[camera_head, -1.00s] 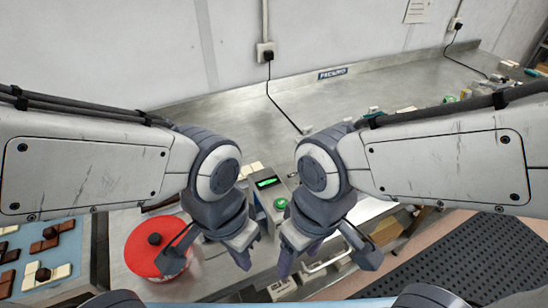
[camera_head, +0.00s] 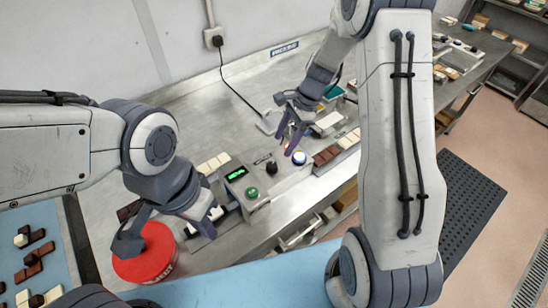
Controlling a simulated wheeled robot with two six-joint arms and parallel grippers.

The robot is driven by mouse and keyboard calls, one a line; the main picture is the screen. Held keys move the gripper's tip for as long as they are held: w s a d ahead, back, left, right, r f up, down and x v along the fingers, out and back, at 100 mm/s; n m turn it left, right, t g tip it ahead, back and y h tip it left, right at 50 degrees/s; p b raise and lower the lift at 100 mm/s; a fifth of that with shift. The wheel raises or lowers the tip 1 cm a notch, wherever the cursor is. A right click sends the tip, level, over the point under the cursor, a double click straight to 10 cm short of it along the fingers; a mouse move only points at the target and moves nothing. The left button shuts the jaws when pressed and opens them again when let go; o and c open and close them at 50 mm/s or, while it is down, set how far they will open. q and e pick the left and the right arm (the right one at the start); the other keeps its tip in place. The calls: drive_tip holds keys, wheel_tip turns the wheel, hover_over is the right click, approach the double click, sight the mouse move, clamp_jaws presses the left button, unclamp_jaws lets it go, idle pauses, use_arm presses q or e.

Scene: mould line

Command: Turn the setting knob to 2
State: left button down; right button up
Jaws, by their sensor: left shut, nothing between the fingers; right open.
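A grey control box (camera_head: 247,187) with a lit green display (camera_head: 236,173) and a green button (camera_head: 252,193) stands on the steel bench. I cannot make out any setting marks. My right gripper (camera_head: 285,143) is open, pointing down just behind the blue button. A small reddish spot shows near its fingertips. My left gripper (camera_head: 208,230) is shut and empty, left of the control box and beside the red round container (camera_head: 150,258).
Chocolate pieces lie on a blue surface (camera_head: 40,222) at the left. Trays of white (camera_head: 213,163) and brown bars (camera_head: 326,155) lie by the devices. A black cable (camera_head: 236,90) runs from a wall socket (camera_head: 214,38). A dark perforated mat (camera_head: 470,200) lies at the right.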

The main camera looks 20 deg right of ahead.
sight(272, 165)
drive_tip(key=p+x, duration=0.2)
drive_tip(key=x, duration=0.7)
clamp_jaws()
